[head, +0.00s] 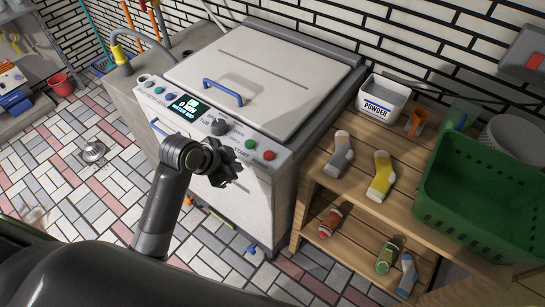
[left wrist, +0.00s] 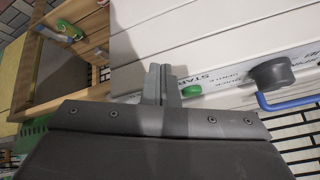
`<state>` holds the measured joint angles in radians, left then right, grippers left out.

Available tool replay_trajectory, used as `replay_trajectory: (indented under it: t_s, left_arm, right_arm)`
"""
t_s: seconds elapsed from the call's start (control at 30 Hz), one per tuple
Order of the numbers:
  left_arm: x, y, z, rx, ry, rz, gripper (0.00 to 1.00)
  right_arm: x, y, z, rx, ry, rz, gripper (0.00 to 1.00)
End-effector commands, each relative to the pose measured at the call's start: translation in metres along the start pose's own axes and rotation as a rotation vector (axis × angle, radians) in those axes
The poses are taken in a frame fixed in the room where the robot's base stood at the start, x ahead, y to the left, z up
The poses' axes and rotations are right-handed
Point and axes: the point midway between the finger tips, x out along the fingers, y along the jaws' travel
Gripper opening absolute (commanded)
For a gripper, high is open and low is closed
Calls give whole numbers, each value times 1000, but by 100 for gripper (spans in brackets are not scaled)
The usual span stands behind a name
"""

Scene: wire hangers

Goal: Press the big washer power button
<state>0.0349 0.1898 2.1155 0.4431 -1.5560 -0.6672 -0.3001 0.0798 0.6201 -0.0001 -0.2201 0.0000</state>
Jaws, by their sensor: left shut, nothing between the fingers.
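The white washer (head: 235,95) has a sloped control panel. On it are small coloured buttons at the left, a lit display (head: 188,107), a dark knob (head: 219,126), a larger green button (head: 250,144) near the word START, and a larger red button (head: 269,155) at the right end. No power label is readable. My left gripper (head: 228,167) is in front of the panel, below the knob and green button. In the left wrist view its shut, empty fingers (left wrist: 159,82) appear beside the green button (left wrist: 191,90); contact cannot be told. The red button is hidden there. My right gripper is out of view.
A blue handle (head: 223,91) sticks up from the washer lid. To the right, a wooden shelf (head: 350,192) holds socks, a powder box (head: 382,98) and a green basket (head: 490,190). Tiled floor (head: 70,180) is open at the left.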

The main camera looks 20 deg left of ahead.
Motion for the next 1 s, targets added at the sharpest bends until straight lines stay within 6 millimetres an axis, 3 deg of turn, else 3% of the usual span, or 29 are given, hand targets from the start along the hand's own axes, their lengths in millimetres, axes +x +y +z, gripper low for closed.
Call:
replay_trajectory:
  t_s: [0.03, 0.3, 0.43, 0.6, 1.0]
  left_arm:
    - [-12, 2, -9, 48, 19, -2, 0]
    - [-38, -20, -98, 432, 174, 40, 0]
    - [-50, -24, -124, 560, 222, 46, 0]
    - [-57, -25, -137, 634, 249, 50, 0]
    - [-57, -25, -138, 639, 250, 50, 0]
  right_arm:
    - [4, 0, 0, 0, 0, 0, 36]
    - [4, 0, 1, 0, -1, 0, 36]
    - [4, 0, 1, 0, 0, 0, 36]
    - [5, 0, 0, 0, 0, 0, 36]
    - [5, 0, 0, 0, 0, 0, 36]
